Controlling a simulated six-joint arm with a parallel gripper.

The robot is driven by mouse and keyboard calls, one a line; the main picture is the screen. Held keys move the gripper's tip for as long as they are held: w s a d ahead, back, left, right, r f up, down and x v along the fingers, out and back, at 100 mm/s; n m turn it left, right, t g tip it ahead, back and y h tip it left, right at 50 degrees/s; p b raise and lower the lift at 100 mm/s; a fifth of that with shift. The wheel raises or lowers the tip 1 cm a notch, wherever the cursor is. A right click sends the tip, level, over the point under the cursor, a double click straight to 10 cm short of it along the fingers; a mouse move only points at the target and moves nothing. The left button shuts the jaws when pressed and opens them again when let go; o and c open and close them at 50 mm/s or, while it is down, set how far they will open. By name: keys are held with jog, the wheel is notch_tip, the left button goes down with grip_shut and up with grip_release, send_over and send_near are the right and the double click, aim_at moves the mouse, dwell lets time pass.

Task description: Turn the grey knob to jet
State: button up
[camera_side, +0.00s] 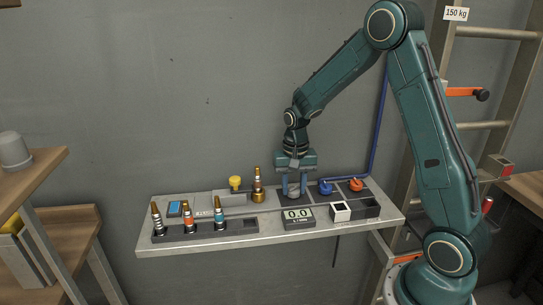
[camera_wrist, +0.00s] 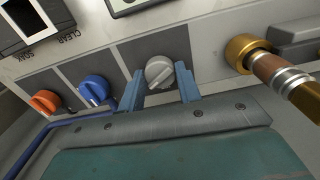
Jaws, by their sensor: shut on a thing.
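The grey knob (camera_wrist: 159,72) is round with a raised grip and sits on a dark square panel in the wrist view. My gripper (camera_wrist: 161,80) has one blue-grey finger on each side of it and is shut on it. No "jet" mark is legible in either view, and I cannot tell which setting the knob points to.
A blue knob (camera_side: 326,188) and an orange knob (camera_side: 356,184) stand to the right of my gripper. A brass nozzle (camera_side: 258,188) stands upright close on its left, with a yellow knob (camera_side: 235,183) beyond. A display reading 0.0 (camera_side: 298,215) and a white-rimmed box (camera_side: 340,211) lie in front.

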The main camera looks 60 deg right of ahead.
aim_at(294, 188)
jog(key=shift+n, duration=0.3)
jog(key=n, duration=1.1)
jog(key=shift+r, duration=0.1)
dwell(0.5)
jog(key=o, duration=1)
notch_tip(294, 188, up, 14)
dwell(0.5)
